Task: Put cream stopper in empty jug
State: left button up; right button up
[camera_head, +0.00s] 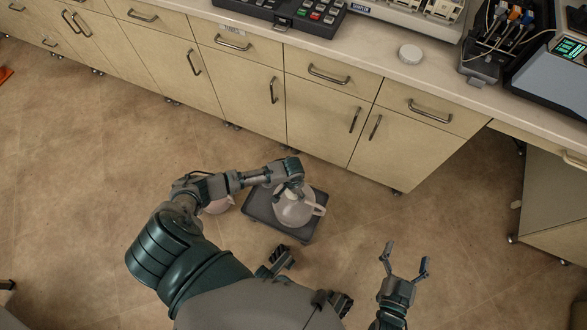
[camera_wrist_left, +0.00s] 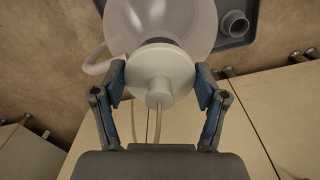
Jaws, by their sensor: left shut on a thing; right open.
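A pale translucent jug (camera_head: 295,212) with a side handle stands on a dark tray (camera_head: 312,232) on the floor. My left gripper (camera_wrist_left: 160,76) is shut on a cream stopper (camera_wrist_left: 160,64), a round disc with a short stem and thin tubes, in the left wrist view. The stopper is over the jug (camera_wrist_left: 158,18) there; I cannot tell whether it is seated in the mouth. A second pale vessel (camera_head: 217,206) is partly hidden beside that arm. My right gripper (camera_head: 407,256) is open and empty above the floor.
Cabinets (camera_head: 245,85) with handles line the floor behind the tray. The counter above holds a white round lid-like piece (camera_head: 411,54), a keypad device (camera_head: 300,12) and cabled equipment. Floor right of the tray is clear.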

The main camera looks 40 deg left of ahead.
pick_arm(q)
jog(key=shift+f+b, duration=0.5)
jog(key=shift+f, duration=0.9)
jog(key=o, duration=1.2)
notch_tip(320, 180, up, 12)
jog(key=shift+f, duration=0.1)
